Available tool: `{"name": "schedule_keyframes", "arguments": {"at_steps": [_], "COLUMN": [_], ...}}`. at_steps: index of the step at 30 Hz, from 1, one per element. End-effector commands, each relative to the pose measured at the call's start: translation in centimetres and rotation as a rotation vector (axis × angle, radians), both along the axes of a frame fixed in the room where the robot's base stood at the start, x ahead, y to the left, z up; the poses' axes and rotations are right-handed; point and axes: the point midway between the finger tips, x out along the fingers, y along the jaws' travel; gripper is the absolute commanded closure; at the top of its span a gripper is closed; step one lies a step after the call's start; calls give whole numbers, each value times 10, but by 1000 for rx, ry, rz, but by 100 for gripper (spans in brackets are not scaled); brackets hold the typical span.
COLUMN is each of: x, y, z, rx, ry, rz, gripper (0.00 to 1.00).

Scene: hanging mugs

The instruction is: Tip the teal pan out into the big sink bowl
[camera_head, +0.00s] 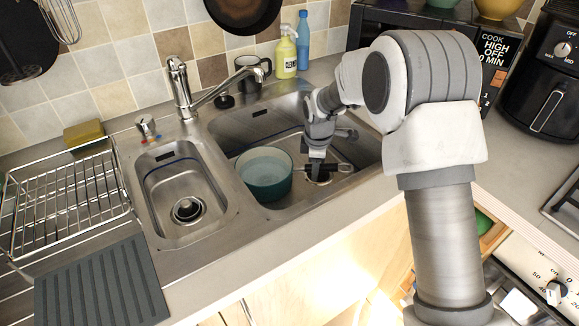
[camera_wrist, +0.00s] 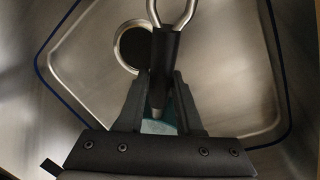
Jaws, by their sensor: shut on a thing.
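The teal pan (camera_head: 266,180) is in or just above the big sink bowl (camera_head: 352,150), its open side up and apparently close to level. A pale, smooth surface inside looks like liquid. Its dark handle points right and ends in a metal loop. My gripper (camera_head: 318,172) is at the handle, to the right of the pan body. In the wrist view, my gripper (camera_wrist: 162,100) is shut on the black handle (camera_wrist: 165,60). Only a teal bit of the pan (camera_wrist: 157,127) shows between the fingers. I cannot tell whether the pan touches the bowl floor.
The small sink bowl (camera_head: 183,195) is left of the big one, with the tap (camera_head: 185,90) behind. A dark mug (camera_head: 252,68), a yellow bottle (camera_head: 287,55) and a blue bottle (camera_head: 303,40) stand behind. A dish rack (camera_head: 65,205) is at the left.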

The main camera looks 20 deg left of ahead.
Motion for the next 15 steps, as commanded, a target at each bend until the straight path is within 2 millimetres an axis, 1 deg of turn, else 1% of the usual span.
{"name": "schedule_keyframes", "arguments": {"at_steps": [15], "x": [1], "y": [1], "z": [37], "rx": [3], "ry": [-5], "rz": [0], "gripper": [100]}}
